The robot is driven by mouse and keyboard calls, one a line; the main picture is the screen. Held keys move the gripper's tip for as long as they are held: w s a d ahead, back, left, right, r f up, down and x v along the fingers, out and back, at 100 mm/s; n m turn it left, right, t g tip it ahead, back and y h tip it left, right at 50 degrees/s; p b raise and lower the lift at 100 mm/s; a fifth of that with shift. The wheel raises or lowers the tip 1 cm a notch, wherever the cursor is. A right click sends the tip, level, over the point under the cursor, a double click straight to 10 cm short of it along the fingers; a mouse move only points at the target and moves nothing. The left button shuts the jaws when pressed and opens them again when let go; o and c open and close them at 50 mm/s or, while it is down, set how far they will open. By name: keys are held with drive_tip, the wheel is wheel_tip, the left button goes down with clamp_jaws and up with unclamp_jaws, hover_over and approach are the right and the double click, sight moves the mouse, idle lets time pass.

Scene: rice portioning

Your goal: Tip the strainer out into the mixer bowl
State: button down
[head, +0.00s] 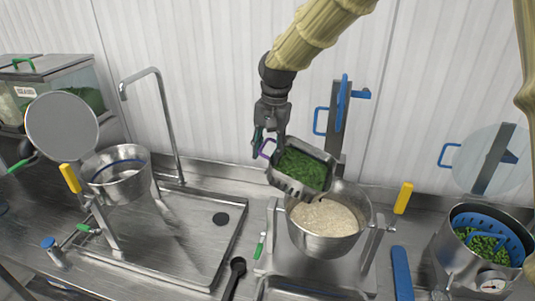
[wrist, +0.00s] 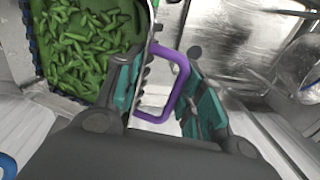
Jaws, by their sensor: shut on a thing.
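My gripper (head: 268,140) is shut on the purple handle (wrist: 182,85) of the strainer, seen between the fingers in the wrist view. The strainer (head: 288,187) is a rectangular metal basket full of green pieces (head: 303,170), which look like cut beans in the wrist view (wrist: 85,45). It hangs above the back left part of the mixer bowl (head: 322,246), tilted with its open top towards the head camera. The round metal mixer bowl holds pale grain (head: 325,216). No green shows on the grain. The bowl's back rim is partly hidden by the strainer.
A blue-handled stand (head: 339,120) rises behind the bowl. At right, a pot (head: 465,265) holds a blue basket of green pieces. At left are a sink tray (head: 175,235), a metal pot (head: 118,185) and a glass-sided bin (head: 85,80). A black spoon (head: 235,272) lies in front.

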drive_tip(key=s+d+r+t+y+b, duration=0.2)
drive_tip(key=s+d+r+y+b, duration=0.1)
drive_tip(key=d+r+y+b, duration=0.2)
drive_tip(key=s+d+r+t+y+b, duration=0.3)
drive_tip(key=d+r+y+b, duration=0.2)
drive_tip(key=d+r+y, duration=0.3)
drive_tip(key=shift+s+d+r+t+b, duration=0.15)
drive_tip(key=shift+d+r+t+b, duration=0.25)
drive_tip(key=shift+d, duration=0.9)
idle(2.6)
drive_tip(key=shift+d+r+y, duration=0.15)
drive_tip(key=shift+y, duration=0.15)
drive_tip(key=shift+s+r, duration=0.1)
idle(1.4)
drive_tip(key=p, duration=0.3)
drive_tip(key=shift+r+g+h+p, duration=0.3)
drive_tip(key=shift+r+h+p, duration=0.1)
drive_tip(key=h+p, duration=0.1)
drive_tip(key=p, duration=0.2)
drive_tip(key=shift+r+g+p, duration=0.2)
drive_tip(key=shift+g+p, duration=0.1)
